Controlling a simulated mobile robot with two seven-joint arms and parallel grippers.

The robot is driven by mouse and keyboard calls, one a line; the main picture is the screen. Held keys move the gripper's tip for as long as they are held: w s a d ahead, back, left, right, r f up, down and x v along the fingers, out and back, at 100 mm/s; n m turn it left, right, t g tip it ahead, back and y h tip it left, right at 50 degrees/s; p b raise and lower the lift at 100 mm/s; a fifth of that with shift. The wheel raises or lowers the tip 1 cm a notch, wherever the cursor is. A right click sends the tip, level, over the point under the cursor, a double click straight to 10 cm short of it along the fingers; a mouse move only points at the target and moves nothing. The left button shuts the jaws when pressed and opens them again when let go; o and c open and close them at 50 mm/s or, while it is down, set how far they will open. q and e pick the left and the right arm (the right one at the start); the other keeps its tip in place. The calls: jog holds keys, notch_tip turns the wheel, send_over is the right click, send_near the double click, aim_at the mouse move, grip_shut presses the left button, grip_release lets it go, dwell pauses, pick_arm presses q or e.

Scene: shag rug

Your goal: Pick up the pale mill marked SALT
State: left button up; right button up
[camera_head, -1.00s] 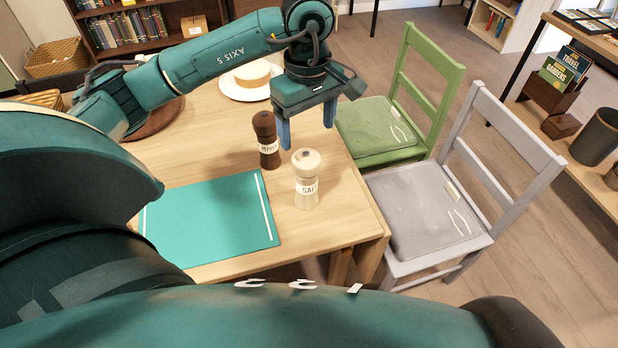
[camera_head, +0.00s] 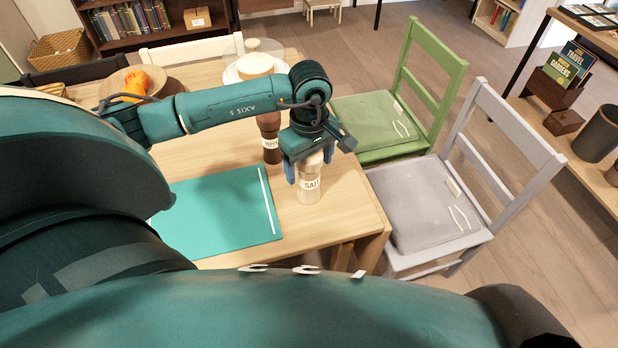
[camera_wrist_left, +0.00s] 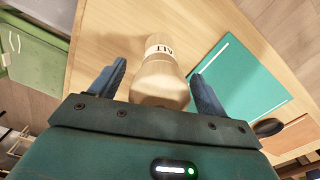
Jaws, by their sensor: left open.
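The pale mill marked SALT (camera_head: 310,184) stands upright near the table's right edge. In the left wrist view the mill (camera_wrist_left: 160,80) shows between the two fingers, with a gap on each side. My left gripper (camera_head: 309,172) is open and lowered from above around the mill's top, one finger on either side. My right gripper does not show.
A dark mill marked PEPPER (camera_head: 270,140) stands close behind and left of the pale one. A teal mat (camera_head: 215,215) lies to the left on the table (camera_head: 335,225). A grey chair (camera_head: 425,200) and a green chair (camera_head: 365,120) stand along the right side.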

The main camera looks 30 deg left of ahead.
pick_arm(q)
jog(key=c, duration=1.4)
